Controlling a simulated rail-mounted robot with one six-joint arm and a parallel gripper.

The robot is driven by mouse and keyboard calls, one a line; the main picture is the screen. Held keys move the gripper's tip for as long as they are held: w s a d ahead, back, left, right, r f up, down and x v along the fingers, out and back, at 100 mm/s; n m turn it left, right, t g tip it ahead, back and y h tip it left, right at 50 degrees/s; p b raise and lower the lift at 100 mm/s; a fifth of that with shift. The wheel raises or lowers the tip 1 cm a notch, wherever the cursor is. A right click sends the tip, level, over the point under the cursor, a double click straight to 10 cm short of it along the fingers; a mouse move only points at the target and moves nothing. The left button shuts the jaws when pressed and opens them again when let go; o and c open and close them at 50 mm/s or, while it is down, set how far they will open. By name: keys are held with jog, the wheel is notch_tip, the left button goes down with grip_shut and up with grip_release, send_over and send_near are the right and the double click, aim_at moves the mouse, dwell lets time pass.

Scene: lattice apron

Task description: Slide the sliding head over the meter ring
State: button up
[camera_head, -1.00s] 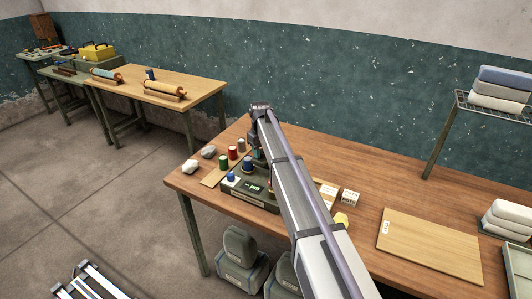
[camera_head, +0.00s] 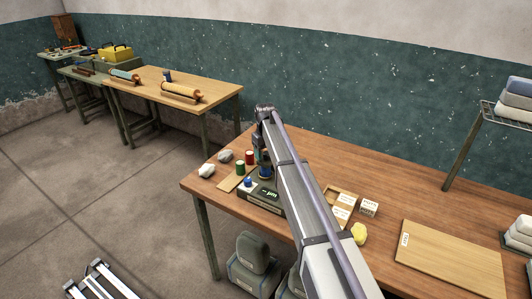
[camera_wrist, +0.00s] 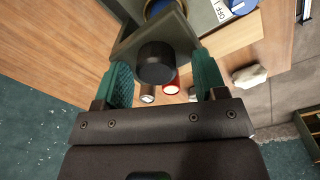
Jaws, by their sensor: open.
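In the wrist view a blue ring-like part (camera_wrist: 158,8) is cut by the top edge. A black cylinder (camera_wrist: 155,62) on an angular grey-green body (camera_wrist: 178,32) stands out between my fingers; it may be the sliding head. My gripper (camera_wrist: 161,66) is open, with teal fingers either side of the cylinder; contact cannot be told.
Green (camera_head: 240,168) and red (camera_head: 249,157) spools stand on a thin board left of the meter, with pale stones (camera_head: 207,170) near the bench edge. Small white boxes (camera_head: 369,207), a yellow lump (camera_head: 359,233) and a flat board (camera_head: 452,258) lie to the right.

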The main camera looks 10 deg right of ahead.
notch_tip(320, 180, up, 11)
jog(key=p, duration=1.1)
jog(key=shift+a+f, duration=0.1)
jog(key=shift+f, duration=0.05)
jog(key=s+d+f+m+b, duration=0.1)
jog(key=s+f+b, duration=0.1)
jog(key=s, duration=1.1)
jog(key=s+d+f+m+b, duration=0.2)
jog(key=s+f+b, duration=0.1)
jog(key=s, duration=1.1)
jog(key=s+d+f+m+b, duration=0.1)
jog(key=s+f+b, duration=0.1)
jog(key=s, duration=1.2)
jog(key=shift+s+d+f+m+b, duration=0.25)
jog(key=shift+f+m+b, duration=0.05)
jog(key=shift+m+b, duration=0.15)
